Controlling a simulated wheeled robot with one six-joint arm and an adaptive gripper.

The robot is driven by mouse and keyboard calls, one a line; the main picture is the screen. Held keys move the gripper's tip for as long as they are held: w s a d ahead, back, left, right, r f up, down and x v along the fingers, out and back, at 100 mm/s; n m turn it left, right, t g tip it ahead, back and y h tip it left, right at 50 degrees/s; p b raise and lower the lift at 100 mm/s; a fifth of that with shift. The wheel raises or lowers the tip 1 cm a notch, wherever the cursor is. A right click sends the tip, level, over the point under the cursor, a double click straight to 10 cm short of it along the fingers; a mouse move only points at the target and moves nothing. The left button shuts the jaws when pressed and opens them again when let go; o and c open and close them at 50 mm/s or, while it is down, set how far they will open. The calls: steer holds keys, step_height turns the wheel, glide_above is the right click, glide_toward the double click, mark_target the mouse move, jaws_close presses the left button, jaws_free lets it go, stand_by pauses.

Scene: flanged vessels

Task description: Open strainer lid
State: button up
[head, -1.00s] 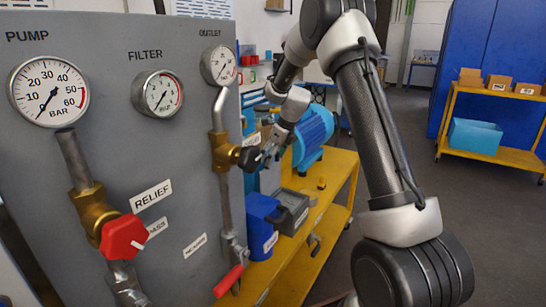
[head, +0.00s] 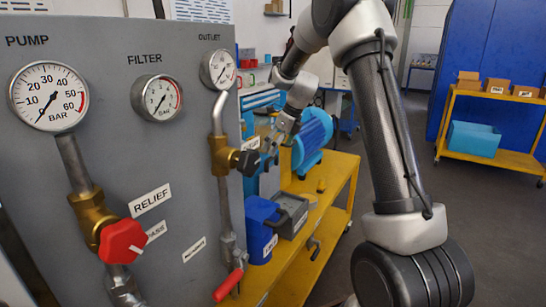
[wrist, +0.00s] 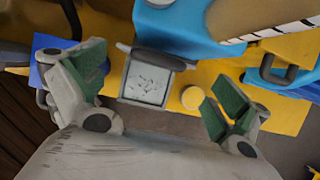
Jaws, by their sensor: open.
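My gripper (head: 276,143) is in front of the outlet valve's dark knob (head: 248,163), near the blue motor-like unit (head: 312,138) in the head view. In the wrist view my gripper (wrist: 152,92) has its two green-padded fingers wide apart, with nothing between them. Below the gripper, a grey box (head: 290,214) with a handle stands on the yellow bench; its pale square top also shows in the wrist view (wrist: 146,84). A blue container (head: 261,228) stands to its left. I cannot tell which of these carries the strainer lid.
The grey gauge panel (head: 120,190) with a red relief knob (head: 122,241) and red lever (head: 228,284) stands at left. A small yellow round piece (wrist: 191,97) lies on the yellow bench (head: 318,213).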

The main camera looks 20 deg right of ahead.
steer(key=v, duration=0.5)
steer(key=shift+s+r, duration=0.1)
steer(key=shift+r, duration=0.2)
steer(key=s+r+n+h, duration=0.1)
steer(key=s+r+n, duration=0.2)
steer(key=s+n, duration=1.1)
steer(key=s+d+r+n+h, duration=0.1)
steer(key=s+r+n, duration=0.2)
steer(key=s+n, duration=1.1)
steer(key=s, duration=1.2)
steer(key=shift+s+t+h, duration=0.3)
steer(key=shift+t+h, duration=0.1)
